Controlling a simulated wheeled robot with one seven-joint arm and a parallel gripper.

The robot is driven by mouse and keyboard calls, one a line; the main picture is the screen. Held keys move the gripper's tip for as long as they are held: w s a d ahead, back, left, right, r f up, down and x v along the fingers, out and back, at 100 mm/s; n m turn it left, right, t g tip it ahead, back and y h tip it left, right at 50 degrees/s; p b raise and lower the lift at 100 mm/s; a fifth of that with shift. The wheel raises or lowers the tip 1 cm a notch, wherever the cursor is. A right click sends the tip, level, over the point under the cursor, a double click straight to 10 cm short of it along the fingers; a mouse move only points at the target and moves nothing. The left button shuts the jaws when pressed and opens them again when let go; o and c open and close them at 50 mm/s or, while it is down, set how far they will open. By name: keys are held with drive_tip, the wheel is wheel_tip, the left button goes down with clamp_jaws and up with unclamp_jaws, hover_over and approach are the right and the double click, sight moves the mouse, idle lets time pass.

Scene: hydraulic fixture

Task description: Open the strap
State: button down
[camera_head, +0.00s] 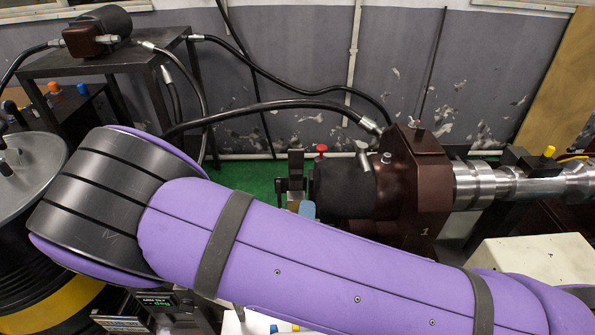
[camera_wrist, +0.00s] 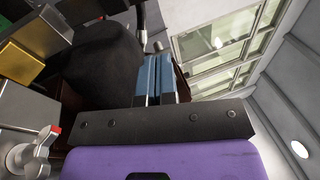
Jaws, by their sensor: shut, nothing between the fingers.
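The hydraulic fixture has a black cylinder (camera_head: 345,188) joined to a dark brown housing (camera_head: 420,185) marked 1. A dark upright bracket (camera_head: 292,180) stands at the cylinder's left end, near a red knob (camera_head: 321,150). I cannot tell for sure which part is the strap. My gripper (camera_wrist: 157,60) shows two blue-grey fingers side by side, shut and empty, beside the dark rounded cylinder (camera_wrist: 100,62) in the wrist view. In the head view only a small blue-grey part of my gripper (camera_head: 307,209) shows above my purple arm, just below the bracket and cylinder. Contact cannot be told.
A red-tipped lever (camera_wrist: 42,142) and a brass-coloured block (camera_wrist: 28,46) are at the left in the wrist view. Black hoses (camera_head: 270,105) run from a dark table (camera_head: 110,62) to the housing. A polished shaft (camera_head: 490,185) extends right. My arm hides the lower middle.

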sight(296, 164)
drive_tip(key=w+n+y, duration=0.1)
drive_tip(key=w, duration=0.3)
drive_tip(key=w+a+r+n+y, duration=0.1)
drive_tip(key=w, duration=0.3)
drive_tip(key=w+n, duration=0.1)
drive_tip(key=w, duration=0.3)
drive_tip(key=shift+w+a+r+y, duration=0.2)
drive_tip(key=shift+w+a+y, duration=0.15)
drive_tip(key=shift+a+y, duration=0.05)
drive_tip(key=shift+a, duration=0.1)
